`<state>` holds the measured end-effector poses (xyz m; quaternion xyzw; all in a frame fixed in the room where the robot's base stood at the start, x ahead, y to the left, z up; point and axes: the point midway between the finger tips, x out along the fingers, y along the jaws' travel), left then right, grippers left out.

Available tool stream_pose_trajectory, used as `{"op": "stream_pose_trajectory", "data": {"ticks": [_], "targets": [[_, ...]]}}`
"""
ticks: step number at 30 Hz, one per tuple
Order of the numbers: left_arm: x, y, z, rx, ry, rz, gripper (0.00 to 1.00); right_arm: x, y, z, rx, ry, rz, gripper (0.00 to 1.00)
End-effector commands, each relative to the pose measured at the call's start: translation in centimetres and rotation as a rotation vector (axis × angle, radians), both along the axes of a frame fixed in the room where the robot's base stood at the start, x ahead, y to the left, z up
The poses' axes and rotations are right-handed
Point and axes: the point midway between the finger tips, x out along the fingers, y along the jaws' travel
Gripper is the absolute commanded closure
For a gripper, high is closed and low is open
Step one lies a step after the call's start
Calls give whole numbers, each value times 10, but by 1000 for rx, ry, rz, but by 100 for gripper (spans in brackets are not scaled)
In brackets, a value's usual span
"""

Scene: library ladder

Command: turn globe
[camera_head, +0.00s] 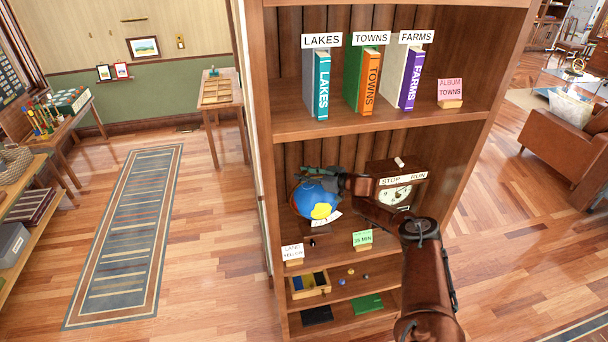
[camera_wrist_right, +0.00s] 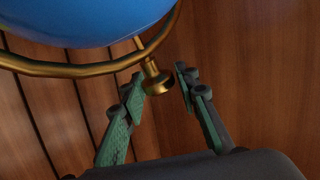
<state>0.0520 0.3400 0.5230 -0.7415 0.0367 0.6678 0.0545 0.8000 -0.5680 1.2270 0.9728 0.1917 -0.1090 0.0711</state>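The blue globe (camera_head: 310,196) with a yellow land patch stands on the middle shelf; it also shows at the top of the wrist view (camera_wrist_right: 85,15). A brass ring (camera_wrist_right: 75,66) runs around it, with a brass knob (camera_wrist_right: 156,80) on the ring's outer side. My right gripper (camera_wrist_right: 160,74) is open, its green-padded fingers on either side of the knob. The left finger is close to the knob; a gap shows on the right. In the head view my right gripper (camera_head: 306,174) is at the globe's top, partly hiding it. My left gripper is not in view.
A STOP/RUN clock box (camera_head: 403,180) stands right of the globe, partly behind my right arm. A LAND YELLOW card (camera_head: 292,253) and a green 25 MIN card (camera_head: 362,238) are at the shelf's front edge. Books (camera_head: 320,85) fill part of the shelf above. Wooden back boards (camera_wrist_right: 250,80) are close behind.

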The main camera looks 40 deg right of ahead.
Motion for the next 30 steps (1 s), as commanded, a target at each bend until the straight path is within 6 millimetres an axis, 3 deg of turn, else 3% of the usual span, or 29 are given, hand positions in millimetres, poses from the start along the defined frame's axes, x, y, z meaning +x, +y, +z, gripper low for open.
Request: {"op": "stream_pose_trajectory", "data": {"ticks": [5, 17, 30], "targets": [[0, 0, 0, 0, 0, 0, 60, 0, -1, -1, -2, 1, -1, 58], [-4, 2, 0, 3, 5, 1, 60, -8, -6, -1, -2, 3, -3, 58], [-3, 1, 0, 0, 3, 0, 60, -81, -33, 18, -4, 5, -2, 58]]}}
